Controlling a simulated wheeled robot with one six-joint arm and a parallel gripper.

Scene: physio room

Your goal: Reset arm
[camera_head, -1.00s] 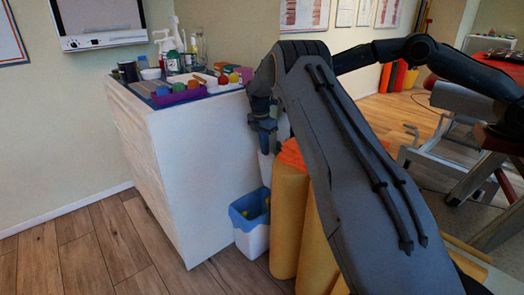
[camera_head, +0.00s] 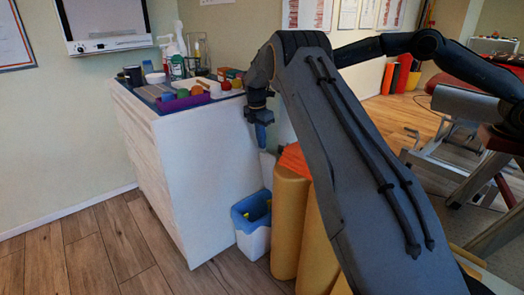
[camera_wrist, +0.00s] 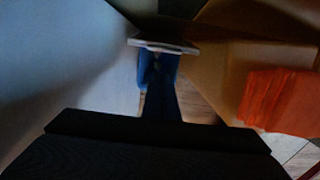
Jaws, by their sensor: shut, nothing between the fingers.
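My gripper (camera_head: 263,138) hangs pointing down at the end of my dark grey arm, beside the right side of the white cabinet (camera_head: 205,170). It is above the blue-lined white bin (camera_head: 252,222) and left of the orange-topped yellow rolls. The gripper is shut and empty. The wrist view is dark, so fine detail there is hard to see.
On the cabinet top are a purple box (camera_head: 184,101) with coloured balls, bottles and a dark cup (camera_head: 133,75). Yellow rolls (camera_head: 288,220) stand close by my gripper. An orange item (camera_wrist: 280,98) shows in the wrist view. Wooden floor (camera_head: 85,250) is clear at left.

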